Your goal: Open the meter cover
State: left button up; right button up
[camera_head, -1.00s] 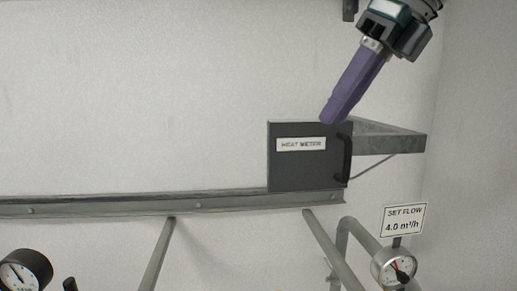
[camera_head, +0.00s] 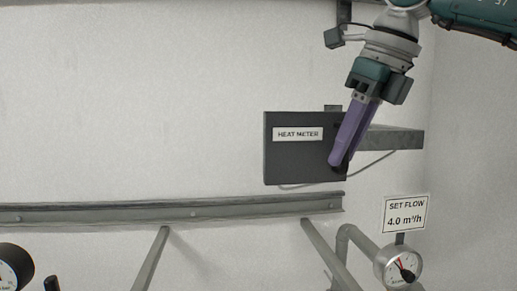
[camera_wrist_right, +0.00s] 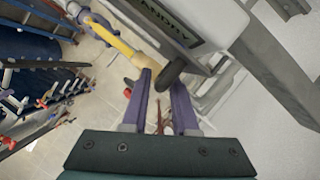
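The meter cover (camera_head: 292,160) is a dark grey panel on the wall with a white "HEAT METER" label (camera_head: 297,134). It looks closed. My right gripper (camera_head: 336,162), with long purple fingers, reaches down from the upper right to the cover's right edge and hides most of the handle there. In the right wrist view the fingers of the gripper (camera_wrist_right: 158,82) are apart. A dark rounded piece, apparently the handle (camera_wrist_right: 169,75), shows at the tip of the right-hand finger. I cannot tell whether they touch. My left gripper is not in view.
A metal bracket (camera_head: 398,140) sticks out right of the cover. A horizontal rail (camera_head: 120,211) and pipes (camera_head: 152,258) lie below. A "SET FLOW" sign (camera_head: 405,214) and a gauge (camera_head: 398,266) stand at lower right. The wall left of the cover is clear.

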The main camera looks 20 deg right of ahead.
grip_shut()
dwell(1.4)
